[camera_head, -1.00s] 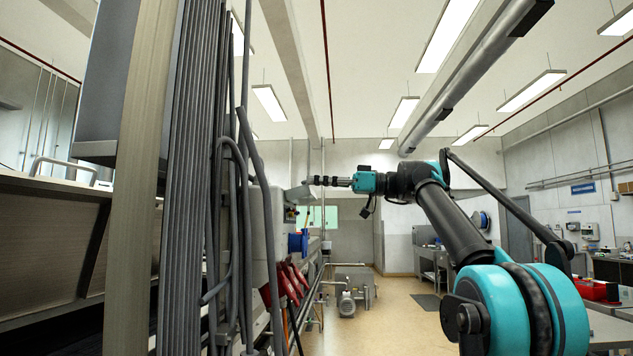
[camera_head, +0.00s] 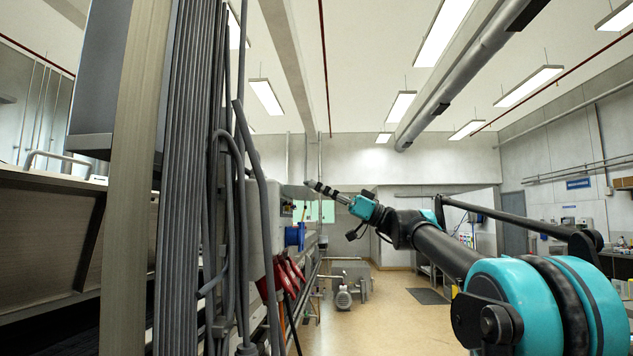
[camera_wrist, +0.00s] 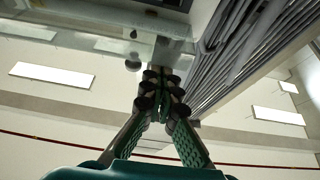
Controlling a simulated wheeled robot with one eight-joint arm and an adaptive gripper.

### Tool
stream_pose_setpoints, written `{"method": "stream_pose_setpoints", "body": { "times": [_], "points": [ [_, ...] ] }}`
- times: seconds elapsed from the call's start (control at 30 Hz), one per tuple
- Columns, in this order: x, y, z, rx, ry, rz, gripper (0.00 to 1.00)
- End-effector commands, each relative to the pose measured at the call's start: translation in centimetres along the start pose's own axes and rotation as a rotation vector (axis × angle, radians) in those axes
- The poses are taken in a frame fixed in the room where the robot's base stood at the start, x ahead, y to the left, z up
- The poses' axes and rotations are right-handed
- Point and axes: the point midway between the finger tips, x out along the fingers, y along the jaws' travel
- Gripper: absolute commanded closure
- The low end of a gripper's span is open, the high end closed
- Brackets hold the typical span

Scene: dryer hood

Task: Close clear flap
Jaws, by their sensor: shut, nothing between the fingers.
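The clear flap (camera_head: 296,192) shows small and edge-on in the head view, sticking out from the top of the grey box on the machine side. In the wrist view the clear flap (camera_wrist: 95,50) looks like a see-through panel across the upper left, with ceiling lights showing through it. My gripper (camera_head: 312,184) is shut and empty, its tip at the flap's outer end and pointing up and left. In the wrist view the closed fingertips (camera_wrist: 160,78) are by the panel's edge. I cannot tell whether they touch it.
Thick cables (camera_head: 228,200) and a tall ribbed column stand close on the left. The floor (camera_head: 385,315) to the right of the machine is open.

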Motion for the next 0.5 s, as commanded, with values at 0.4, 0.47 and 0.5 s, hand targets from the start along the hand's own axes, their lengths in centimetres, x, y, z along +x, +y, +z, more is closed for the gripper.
{"method": "stream_pose_setpoints", "body": {
  "times": [0.4, 0.47, 0.5],
  "points": [
    [-1.7, 0.0, 3.5, 0.000, 0.133, 0.000, 1.00],
    [-1.8, 0.0, 4.0, 0.000, 0.133, 0.000, 1.00],
    [-1.9, 0.0, 4.4, 0.000, 0.133, 0.000, 1.00]
  ]
}}
